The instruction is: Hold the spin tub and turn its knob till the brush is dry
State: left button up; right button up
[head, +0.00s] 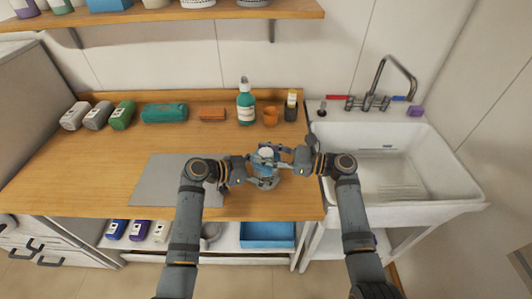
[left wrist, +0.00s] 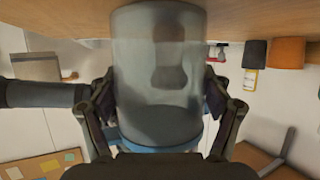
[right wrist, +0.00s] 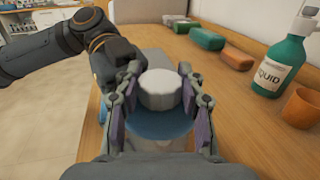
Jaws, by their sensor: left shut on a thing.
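The spin tub (head: 266,182) stands upright near the front edge of the wooden counter. It has a blue lid (right wrist: 160,124) with a white knob (right wrist: 160,92) on top. My left gripper (head: 258,179) is shut on the tub's side; the left wrist view shows its fingers on both sides of the grey see-through wall (left wrist: 158,110). A dark blurred shape, likely the brush (left wrist: 170,68), shows inside the tub. My right gripper (right wrist: 161,78) is above the lid with its fingers on either side of the knob, open, with small gaps beside it. Whether the brush is wet cannot be seen.
A grey mat (head: 160,182) lies to the left. The sink (head: 400,150) is on the right.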

jog(key=c, duration=0.4)
jog(key=m+t+h, duration=0.1)
jog(key=t, duration=0.1)
jog(key=shift+m+t, duration=0.4)
jog(key=shift+c, duration=0.3)
jog(key=m+t+h, duration=0.2)
jog(key=t, duration=0.1)
jog(key=shift+m+t, duration=0.3)
jog(key=shift+m, duration=0.1)
jog(key=o, duration=1.2)
jog(key=v, duration=1.2)
